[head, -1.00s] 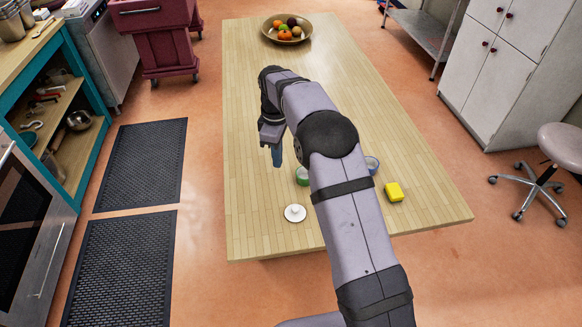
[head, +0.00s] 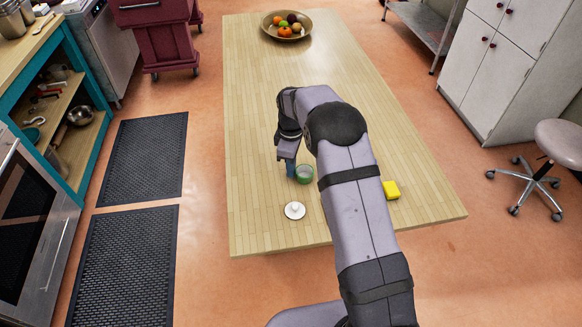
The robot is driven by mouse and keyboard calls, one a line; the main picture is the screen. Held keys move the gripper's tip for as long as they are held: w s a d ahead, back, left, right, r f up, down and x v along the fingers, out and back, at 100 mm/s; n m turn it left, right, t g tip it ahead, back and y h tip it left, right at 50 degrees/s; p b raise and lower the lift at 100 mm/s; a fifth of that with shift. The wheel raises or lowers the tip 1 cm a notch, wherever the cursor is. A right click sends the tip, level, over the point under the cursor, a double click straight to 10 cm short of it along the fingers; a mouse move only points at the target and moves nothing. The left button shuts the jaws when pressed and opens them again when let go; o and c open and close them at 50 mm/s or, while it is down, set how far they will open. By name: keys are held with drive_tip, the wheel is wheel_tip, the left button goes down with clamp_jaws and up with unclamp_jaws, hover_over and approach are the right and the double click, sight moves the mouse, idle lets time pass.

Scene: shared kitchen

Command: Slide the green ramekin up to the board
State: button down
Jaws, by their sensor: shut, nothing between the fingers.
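The green ramekin (head: 305,175) stands on the wooden table near its front part, partly beside my arm. My gripper (head: 291,171) is shut and empty, pointing down just left of the ramekin. Its fingertips are low, close to the ramekin's left side; I cannot tell whether they touch it. I see no board in this view; my arm hides part of the table to the right of the ramekin.
A white round lid-like piece with a knob (head: 295,210) lies in front of the ramekin. A fruit bowl (head: 271,31) stands at the table's far end. The table's left and middle (head: 258,110) are clear.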

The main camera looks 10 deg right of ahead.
drive_tip(key=shift+d, duration=0.1)
drive_tip(key=s+d, duration=0.1)
drive_tip(key=d, duration=0.2)
drive_tip(key=s+d, duration=0.2)
drive_tip(key=d, duration=0.1)
drive_tip(key=s+d+b, duration=0.1)
drive_tip(key=d, duration=0.3)
drive_tip(key=shift+s, duration=0.25)
drive_tip(key=shift+a, duration=0.1)
drive_tip(key=shift+w+a, duration=0.2)
drive_tip(key=shift+a, duration=0.25)
drive_tip(key=a, duration=0.1)
drive_tip(key=w+a, duration=0.1)
drive_tip(key=shift+w+a+r, duration=0.2)
drive_tip(key=shift+a+r, duration=0.1)
drive_tip(key=shift+a, duration=0.1)
wheel_tip(320, 180, up, 10)
drive_tip(key=b, duration=0.2)
drive_tip(key=shift+f, duration=0.25)
drive_tip(key=shift+s, duration=0.2)
